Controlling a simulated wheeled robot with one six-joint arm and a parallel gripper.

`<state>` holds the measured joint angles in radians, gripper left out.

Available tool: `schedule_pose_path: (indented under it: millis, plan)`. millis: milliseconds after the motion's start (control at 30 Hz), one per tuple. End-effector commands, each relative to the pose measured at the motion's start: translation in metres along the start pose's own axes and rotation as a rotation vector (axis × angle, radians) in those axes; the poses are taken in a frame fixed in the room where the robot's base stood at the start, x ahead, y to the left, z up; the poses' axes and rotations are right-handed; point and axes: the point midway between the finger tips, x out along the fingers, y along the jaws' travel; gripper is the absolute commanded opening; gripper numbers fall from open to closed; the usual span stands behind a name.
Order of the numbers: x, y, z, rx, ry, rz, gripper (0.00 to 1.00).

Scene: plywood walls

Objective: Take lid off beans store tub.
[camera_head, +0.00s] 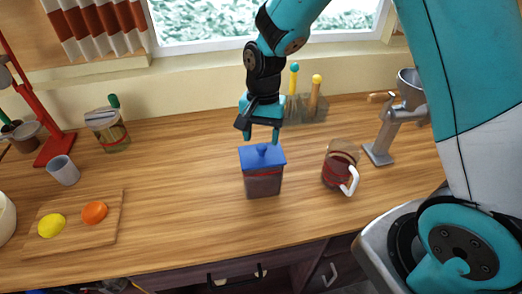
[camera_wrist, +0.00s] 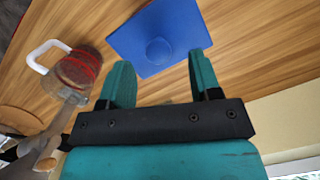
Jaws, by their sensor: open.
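The beans store tub (camera_head: 263,185) stands upright on the wooden counter, a clear square tub with dark contents and a red band. Its blue lid (camera_head: 250,155) with a round knob on top sits on it. The lid also shows from above in the wrist view (camera_wrist: 185,25), where the tub body is hidden under it. My gripper (camera_head: 261,137) is open and empty, pointing down just above the lid. In the wrist view the two teal fingertips (camera_wrist: 160,60) are apart, with the lid's knob (camera_wrist: 158,51) beyond and between them.
A glass jug (camera_head: 338,165) with a white handle stands right of the tub, with a metal grinder (camera_head: 390,130) beyond it. A holder with two knobbed sticks (camera_head: 308,105) stands behind. A board (camera_head: 75,235) with a lemon and an orange lies left. The counter between is clear.

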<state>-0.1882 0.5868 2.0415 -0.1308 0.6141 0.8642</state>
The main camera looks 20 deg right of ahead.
Motion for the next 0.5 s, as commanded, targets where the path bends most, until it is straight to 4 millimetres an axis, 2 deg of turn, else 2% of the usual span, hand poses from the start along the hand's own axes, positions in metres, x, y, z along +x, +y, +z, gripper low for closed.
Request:
schedule_pose_path:
  millis: [233,500]
  plan:
    - [0.032,0.002,0.002,0.000,-0.003,0.003,0.58]
    - [0.037,0.002,0.001,0.000,0.000,0.000,0.58]
